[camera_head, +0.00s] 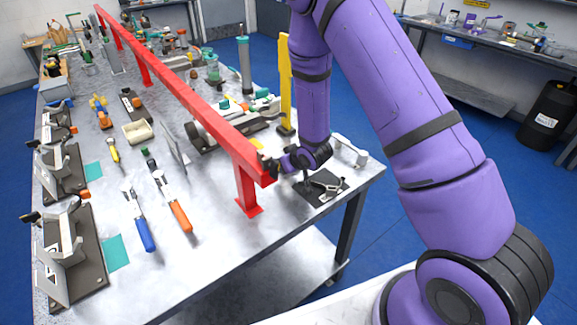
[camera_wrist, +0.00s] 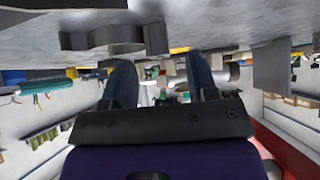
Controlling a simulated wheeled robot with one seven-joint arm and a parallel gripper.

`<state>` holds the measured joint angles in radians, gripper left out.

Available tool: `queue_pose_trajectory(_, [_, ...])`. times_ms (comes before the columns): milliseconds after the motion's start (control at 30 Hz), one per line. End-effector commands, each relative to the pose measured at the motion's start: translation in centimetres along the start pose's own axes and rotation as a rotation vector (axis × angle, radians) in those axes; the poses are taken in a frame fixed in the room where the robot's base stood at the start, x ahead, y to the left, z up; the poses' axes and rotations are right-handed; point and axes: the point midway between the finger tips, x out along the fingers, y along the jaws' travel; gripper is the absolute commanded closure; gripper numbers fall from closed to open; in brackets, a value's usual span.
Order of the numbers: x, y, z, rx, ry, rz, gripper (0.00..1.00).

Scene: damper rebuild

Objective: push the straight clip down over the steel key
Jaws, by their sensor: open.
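My gripper (camera_head: 272,165) is beside the near end of the red beam, just above the bench. In the wrist view its two dark fingers (camera_wrist: 160,78) stand apart with nothing held between them. A dark base plate (camera_head: 323,189) with small metal parts on it lies on the bench just right of my gripper. I cannot make out the straight clip or the steel key with certainty in either view. The wrist view appears upside down, with a flat grey part (camera_wrist: 105,38) against the bench surface at its upper left.
A long red beam (camera_head: 180,70) on posts runs along the grey bench (camera_head: 190,275), close to my gripper. A yellow post (camera_head: 285,85) stands behind. Orange- and blue-handled tools (camera_head: 180,217) lie at left. The bench's front middle is clear.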

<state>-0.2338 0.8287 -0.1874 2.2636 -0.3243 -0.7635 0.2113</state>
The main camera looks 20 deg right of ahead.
Motion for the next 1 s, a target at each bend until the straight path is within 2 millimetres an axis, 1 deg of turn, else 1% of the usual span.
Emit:
queue_pose_trajectory(33, [0.8, -0.1, 0.0, -0.002, -0.001, -0.001, 0.47])
queue_pose_trajectory(100, [1.7, 0.0, 0.0, 0.000, 0.000, 0.000, 0.47])
queue_pose_trajectory(200, [2.6, 0.0, 0.0, 0.000, 0.000, 0.000, 0.47])
queue_pose_trajectory(300, [2.9, 0.0, -0.1, 0.000, 0.000, 0.000, 0.47])
queue_pose_trajectory(500, [2.9, 0.0, -0.1, 0.000, 0.000, 0.000, 0.47])
queue_pose_trajectory(533, [2.9, 0.0, -0.1, 0.000, 0.000, 0.000, 0.51])
queue_pose_trajectory(567, [2.9, 0.0, -0.1, 0.000, 0.000, 0.000, 0.58])
queue_pose_trajectory(600, [2.9, 0.0, -0.1, 0.000, 0.000, 0.000, 0.68])
queue_pose_trajectory(667, [2.9, 0.0, -0.1, 0.000, 0.000, 0.000, 0.81])
queue_pose_trajectory(700, [2.9, 0.0, -0.1, 0.001, 0.000, 0.000, 0.90])
queue_pose_trajectory(733, [2.9, 0.0, -0.1, 0.001, 0.000, 0.000, 0.97])
queue_pose_trajectory(767, [2.9, 0.0, -0.1, 0.001, 0.000, 0.000, 1.00])
queue_pose_trajectory(1000, [2.9, 0.0, -0.1, 0.001, 0.000, 0.000, 1.00])
